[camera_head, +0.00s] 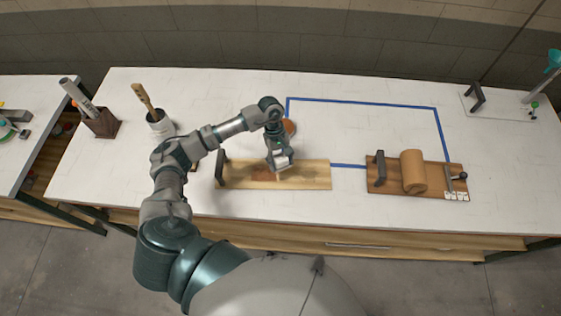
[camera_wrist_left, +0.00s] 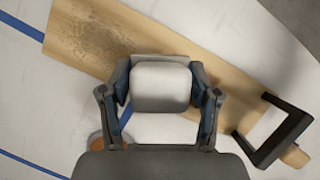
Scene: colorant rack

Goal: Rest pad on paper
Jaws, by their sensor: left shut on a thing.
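My left gripper (camera_head: 279,158) is shut on a pale, rounded pad (camera_wrist_left: 160,87), which shows between the two fingers in the left wrist view. In the head view the gripper is over a light wooden board (camera_head: 315,175) near the table's front edge. The board also shows in the left wrist view (camera_wrist_left: 200,50), with a dark grainy patch (camera_wrist_left: 92,40) on it. I cannot tell whether this patch is the paper, or whether the pad touches the board. My right gripper is not in view.
A black handle (camera_head: 221,167) stands at the board's left end. An orange-brown round thing (camera_head: 289,127) is partly hidden behind my arm. A second board (camera_head: 395,187) with a brown roll (camera_head: 413,172) is to the right. Blue tape (camera_head: 365,102) outlines a mostly clear area.

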